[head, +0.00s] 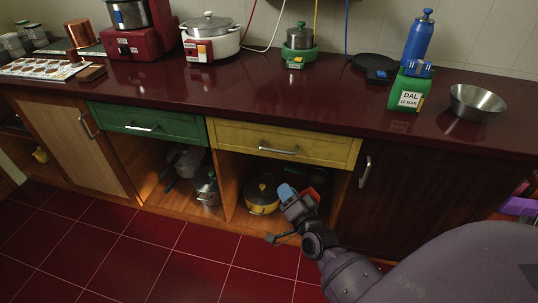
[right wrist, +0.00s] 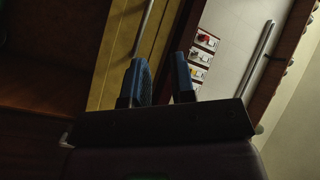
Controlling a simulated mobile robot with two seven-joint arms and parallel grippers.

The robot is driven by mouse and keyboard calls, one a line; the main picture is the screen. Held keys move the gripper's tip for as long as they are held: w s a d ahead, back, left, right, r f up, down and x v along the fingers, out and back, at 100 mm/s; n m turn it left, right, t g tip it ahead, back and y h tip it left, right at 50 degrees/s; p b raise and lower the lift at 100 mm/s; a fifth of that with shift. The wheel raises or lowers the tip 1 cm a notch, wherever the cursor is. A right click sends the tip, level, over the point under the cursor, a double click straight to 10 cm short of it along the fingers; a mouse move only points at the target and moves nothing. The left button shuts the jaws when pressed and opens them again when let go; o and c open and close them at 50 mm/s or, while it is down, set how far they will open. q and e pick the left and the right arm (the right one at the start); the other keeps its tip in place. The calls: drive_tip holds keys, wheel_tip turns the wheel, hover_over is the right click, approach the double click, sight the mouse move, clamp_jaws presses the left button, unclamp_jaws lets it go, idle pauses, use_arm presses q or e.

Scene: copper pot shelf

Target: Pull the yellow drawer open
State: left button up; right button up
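The yellow drawer (head: 320,150) is shut, flush under the dark red counter. Its horizontal silver handle (head: 278,150) is in full view and free. My right gripper (head: 296,195) is below and a little right of the handle, in front of the open shelf, apart from the drawer. In the right wrist view its two blue fingers (right wrist: 162,78) stand apart with nothing between them. That view also shows a yellow front (right wrist: 118,50) with a metal bar handle (right wrist: 144,28) beyond the left finger. My left gripper is not in view.
A green drawer (head: 170,124) is to the left and a dark cabinet door (head: 410,190) to the right. A yellow pot (head: 262,197) sits on the shelf below. The floor (head: 170,260) is clear.

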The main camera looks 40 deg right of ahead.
sight(276, 150)
drive_tip(key=w+d+m+h+b, duration=0.1)
drive_tip(key=w+d+m, duration=0.1)
drive_tip(key=w, duration=0.3)
drive_tip(key=w+d+m+h+b, duration=0.2)
drive_tip(key=w+d+m, duration=0.1)
drive_tip(key=w, duration=0.3)
drive_tip(key=w+d+f+m+h+b, duration=0.1)
drive_tip(key=w+d+m+h, duration=0.1)
drive_tip(key=w+d+m, duration=0.1)
drive_tip(key=shift+w+d+m, duration=0.1)
drive_tip(key=shift+w+m, duration=0.7)
drive_tip(key=shift+w, duration=0.35)
drive_tip(key=shift+w+d, duration=0.15)
drive_tip(key=shift+w, duration=0.05)
drive_tip(key=shift+r, duration=0.1)
clamp_jaws()
